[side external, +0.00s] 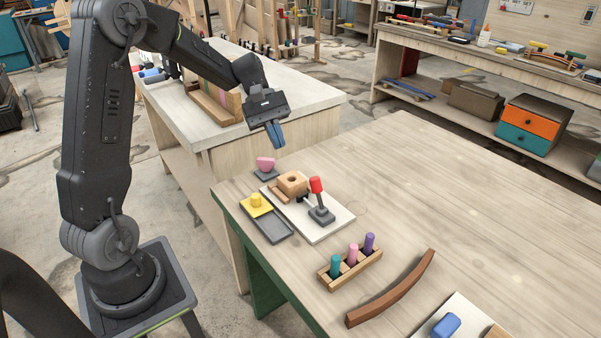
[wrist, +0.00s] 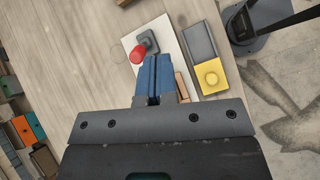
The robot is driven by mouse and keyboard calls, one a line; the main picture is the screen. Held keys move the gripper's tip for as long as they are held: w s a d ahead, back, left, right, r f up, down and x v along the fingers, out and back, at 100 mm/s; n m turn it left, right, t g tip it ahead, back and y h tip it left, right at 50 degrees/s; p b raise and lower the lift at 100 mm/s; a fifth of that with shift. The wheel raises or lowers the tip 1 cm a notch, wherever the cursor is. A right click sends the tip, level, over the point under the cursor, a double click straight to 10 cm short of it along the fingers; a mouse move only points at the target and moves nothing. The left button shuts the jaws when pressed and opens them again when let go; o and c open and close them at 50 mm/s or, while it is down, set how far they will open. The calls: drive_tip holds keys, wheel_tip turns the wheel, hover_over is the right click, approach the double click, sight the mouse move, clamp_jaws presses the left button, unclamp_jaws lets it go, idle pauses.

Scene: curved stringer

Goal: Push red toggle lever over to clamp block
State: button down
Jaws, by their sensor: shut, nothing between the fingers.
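The red toggle lever (side external: 316,186) stands nearly upright on its dark grey base (side external: 322,215), on a white board (side external: 331,231). In the wrist view the red lever tip (wrist: 138,54) shows just left of the fingertips. The wooden block (side external: 291,183) with a round hole sits on the same board, left of the lever; in the wrist view my fingers mostly hide it. My gripper (side external: 275,134) has blue fingers pressed together, with nothing between them. It hangs in the air above and behind the board, apart from lever and block; its fingers also show in the wrist view (wrist: 152,62).
A grey tray with a yellow knobbed piece (side external: 256,204) lies left of the board. A pink piece (side external: 265,164) is behind it. A peg rack (side external: 349,269) and a curved wooden stringer (side external: 392,291) lie in front. The table's right side (side external: 470,190) is clear.

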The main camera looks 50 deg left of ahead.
drive_tip(key=w+a+f+n+t+h, duration=0.2)
drive_tip(key=a+f+n+h, duration=0.3)
drive_tip(key=a, duration=0.7)
wheel_tip(320, 180, down, 5)
drive_tip(key=shift+w+r+n+t, duration=0.1)
drive_tip(key=shift+w+n+t, duration=0.4)
drive_tip(key=shift+n, duration=0.6)
approach(317, 194)
wheel_tip(317, 194, down, 2)
drive_tip(key=shift+w+f, duration=0.15)
drive_tip(key=shift+w+d+r, duration=0.2)
drive_tip(key=shift+d+r, duration=0.1)
drive_tip(key=shift+d, duration=0.2)
drive_tip(key=shift+w+d+r, duration=0.15)
drive_tip(key=shift+d+r, duration=0.15)
drive_tip(key=shift+d, duration=0.15)
drive_tip(key=shift+w+d+r, duration=0.15)
drive_tip(key=shift+d+r, duration=0.1)
drive_tip(key=shift+d, duration=0.3)
drive_tip(key=shift+d+r, duration=0.25)
